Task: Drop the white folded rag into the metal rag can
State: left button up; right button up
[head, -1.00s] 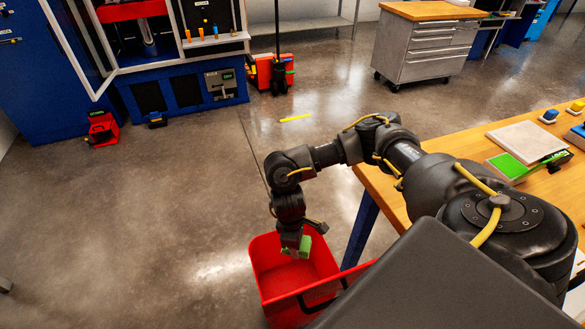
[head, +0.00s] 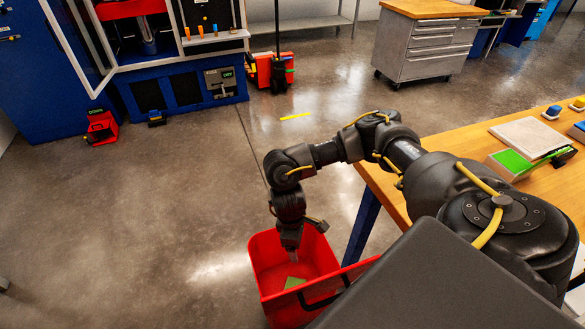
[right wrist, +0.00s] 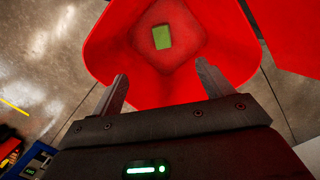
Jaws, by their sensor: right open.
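A green block (head: 293,282) lies at the bottom of a red bin (head: 268,262) on the floor. In the right wrist view the green block (right wrist: 162,37) sits inside the red bin (right wrist: 112,42), below my fingers. My right gripper (head: 291,254) is over the bin's mouth, pointing down. In the wrist view its two fingers (right wrist: 162,78) are apart with nothing between them. A flat white piece (head: 527,136) lies on the wooden bench; I cannot tell whether it is a folded rag. I see no metal rag can. My left gripper is out of view.
The wooden bench (head: 420,190) stands at the right, with a green-topped box (head: 512,164) and small blue items on it. A grey drawer cabinet (head: 425,50) and a blue machine (head: 180,90) stand at the back. The floor left of the bin is clear.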

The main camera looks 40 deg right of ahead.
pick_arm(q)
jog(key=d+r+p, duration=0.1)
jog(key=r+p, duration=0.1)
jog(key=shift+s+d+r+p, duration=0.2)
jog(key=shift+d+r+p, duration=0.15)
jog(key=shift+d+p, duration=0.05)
pick_arm(e)
notch_tip(320, 180, up, 11)
jog(key=w, duration=0.1)
jog(key=shift+a+f, duration=0.15)
jog(key=shift+a, duration=0.25)
